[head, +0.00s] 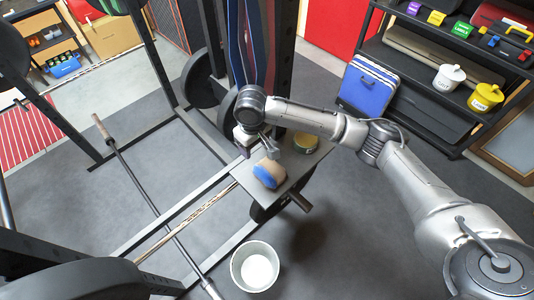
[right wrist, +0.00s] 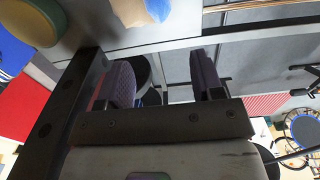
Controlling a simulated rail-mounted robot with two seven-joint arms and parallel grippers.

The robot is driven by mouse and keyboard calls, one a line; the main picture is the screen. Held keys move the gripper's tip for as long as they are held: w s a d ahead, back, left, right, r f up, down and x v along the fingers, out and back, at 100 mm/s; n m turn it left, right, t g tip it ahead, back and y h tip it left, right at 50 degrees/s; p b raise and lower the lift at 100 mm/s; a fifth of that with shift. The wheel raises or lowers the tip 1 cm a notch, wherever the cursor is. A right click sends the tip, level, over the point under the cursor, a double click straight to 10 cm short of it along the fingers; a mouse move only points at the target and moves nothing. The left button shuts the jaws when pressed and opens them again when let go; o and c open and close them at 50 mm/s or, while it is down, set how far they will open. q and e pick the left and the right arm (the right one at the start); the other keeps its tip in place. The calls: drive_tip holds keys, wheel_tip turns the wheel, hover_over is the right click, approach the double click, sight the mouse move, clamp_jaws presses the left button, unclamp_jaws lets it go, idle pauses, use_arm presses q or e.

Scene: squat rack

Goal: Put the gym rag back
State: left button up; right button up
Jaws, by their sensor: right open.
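A small tan and blue item (head: 268,173) lies on a grey platform (head: 296,174) fixed to the rack; it may be the gym rag, but I cannot tell for sure. It also shows at the top edge of the right wrist view (right wrist: 140,12), cut off there. My right gripper (head: 257,144) is just behind it in the head view. In the right wrist view the two dark fingers stand apart with nothing between them (right wrist: 162,75). My left gripper is not in view.
A round green and yellow tin (head: 305,142) stands on the platform. A dark rack post and hanging coloured bands (head: 250,45) rise close to my right gripper. A white bucket (head: 255,266) and a barbell (head: 150,200) are on the floor. Shelves (head: 430,85) stand at right.

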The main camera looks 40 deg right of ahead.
drive_tip(key=shift+r, duration=0.25)
drive_tip(key=s+a+f+n+t+y, duration=0.2)
drive_tip(key=s+a+f+n+y, duration=0.1)
drive_tip(key=s+a+f, duration=1.05)
drive_tip(key=s+d+h, duration=0.1)
drive_tip(key=s+d, duration=0.3)
drive_tip(key=s, duration=0.4)
drive_tip(key=s+d+m+t+h, duration=0.1)
drive_tip(key=s+d, duration=0.2)
drive_tip(key=s, duration=0.6)
drive_tip(key=shift+s+d+m+t+h, duration=0.3)
drive_tip(key=shift+d+h, duration=0.05)
drive_tip(key=shift+h, duration=0.05)
drive_tip(key=shift+r, duration=0.1)
wheel_tip(320, 180, up, 29)
drive_tip(key=p, duration=2.9)
